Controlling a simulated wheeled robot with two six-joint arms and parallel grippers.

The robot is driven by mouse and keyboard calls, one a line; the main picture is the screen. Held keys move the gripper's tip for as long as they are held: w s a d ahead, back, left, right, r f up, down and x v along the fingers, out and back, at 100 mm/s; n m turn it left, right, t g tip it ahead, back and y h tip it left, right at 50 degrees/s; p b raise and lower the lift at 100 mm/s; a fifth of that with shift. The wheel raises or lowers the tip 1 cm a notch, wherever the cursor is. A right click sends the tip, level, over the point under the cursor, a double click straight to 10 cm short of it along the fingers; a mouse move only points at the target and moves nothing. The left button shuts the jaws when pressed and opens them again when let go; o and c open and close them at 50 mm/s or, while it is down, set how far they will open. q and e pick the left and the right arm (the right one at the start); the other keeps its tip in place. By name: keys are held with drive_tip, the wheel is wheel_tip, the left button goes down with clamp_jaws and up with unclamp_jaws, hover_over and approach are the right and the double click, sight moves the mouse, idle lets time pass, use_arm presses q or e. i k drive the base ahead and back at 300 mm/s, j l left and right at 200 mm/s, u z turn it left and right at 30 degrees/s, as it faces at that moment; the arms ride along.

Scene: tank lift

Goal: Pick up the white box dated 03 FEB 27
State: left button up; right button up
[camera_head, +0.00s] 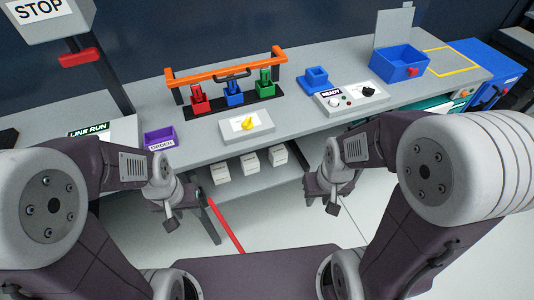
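Three small white boxes stand in a row on the shelf under the bench: a left white box (221,172), a middle white box (250,162) and a right white box (278,155). Their labels are too small to read, so I cannot tell which is dated 03 FEB 27. My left gripper (171,222) hangs to the left of the boxes, apart from them. My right gripper (334,208) is to their right, also apart. I see nothing held in either, and their finger openings are not clear.
The grey bench top (300,128) overhangs the shelf. It carries a yellow switch panel (246,124), a purple tray (160,138), an orange-railed rack (228,68), a control box (350,98) and a blue bin (400,63). A red floor line (226,226) runs below.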

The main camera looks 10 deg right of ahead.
sight(220, 175)
drive_tip(key=k+j+u, duration=0.1)
drive_tip(key=j, duration=0.35)
drive_tip(key=k+j+u, duration=0.15)
drive_tip(key=j, duration=0.3)
drive_tip(key=k+j+u, duration=0.1)
drive_tip(key=j, duration=0.35)
drive_tip(key=i+j, duration=0.15)
drive_tip(key=j, duration=0.15)
drive_tip(key=i+j, duration=0.2)
drive_tip(key=j, duration=0.1)
